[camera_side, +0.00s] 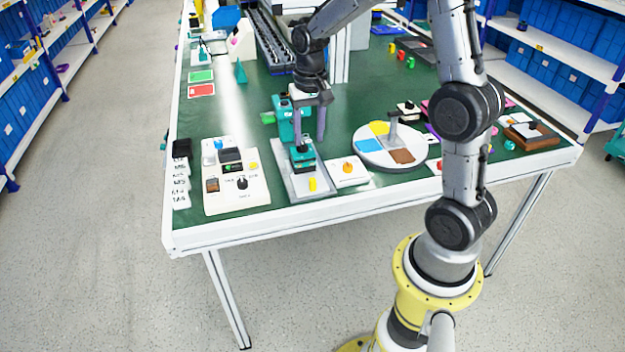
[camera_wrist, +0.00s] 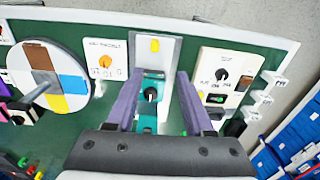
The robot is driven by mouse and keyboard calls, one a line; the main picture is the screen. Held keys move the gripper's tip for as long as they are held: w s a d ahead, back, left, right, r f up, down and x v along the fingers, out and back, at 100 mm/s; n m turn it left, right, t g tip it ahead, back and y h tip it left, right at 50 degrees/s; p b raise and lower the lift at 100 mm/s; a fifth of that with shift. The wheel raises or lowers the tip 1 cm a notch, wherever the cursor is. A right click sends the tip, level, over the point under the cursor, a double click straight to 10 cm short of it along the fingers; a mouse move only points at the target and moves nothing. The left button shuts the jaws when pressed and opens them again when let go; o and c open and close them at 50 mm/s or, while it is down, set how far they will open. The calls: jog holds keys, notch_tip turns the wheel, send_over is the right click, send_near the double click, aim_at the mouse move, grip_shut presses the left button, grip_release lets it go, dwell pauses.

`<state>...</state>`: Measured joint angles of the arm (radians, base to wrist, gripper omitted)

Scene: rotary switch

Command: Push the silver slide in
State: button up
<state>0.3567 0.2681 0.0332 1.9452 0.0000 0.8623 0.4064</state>
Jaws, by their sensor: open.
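A flat silver-grey plate (camera_side: 298,184), which looks like the silver slide, lies near the table's front edge. A small yellow block (camera_side: 312,184) sits at its near end, and a teal fixture with a dark part (camera_side: 302,155) stands on it. The plate also shows in the wrist view (camera_wrist: 144,57), with the yellow block at the top. My gripper (camera_side: 307,132) is above the plate, pointing down. In the wrist view its purple fingers (camera_wrist: 158,103) are apart, with the teal fixture (camera_wrist: 152,80) seen between them. I cannot tell whether they touch it.
A white panel with a black knob (camera_side: 242,183) is left of the plate. A small white panel with an orange knob (camera_side: 347,168) is right of it, and beyond that a coloured round disc (camera_side: 366,158). The table's front edge (camera_side: 330,207) is close.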

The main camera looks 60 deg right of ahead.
aim_at(312, 179)
jog(key=f, duration=1.5)
jog(key=shift+s+d, duration=0.3)
jog(key=shift+d, duration=0.05)
jog(key=shift+c, duration=0.3)
grip_shut()
dwell(0.5)
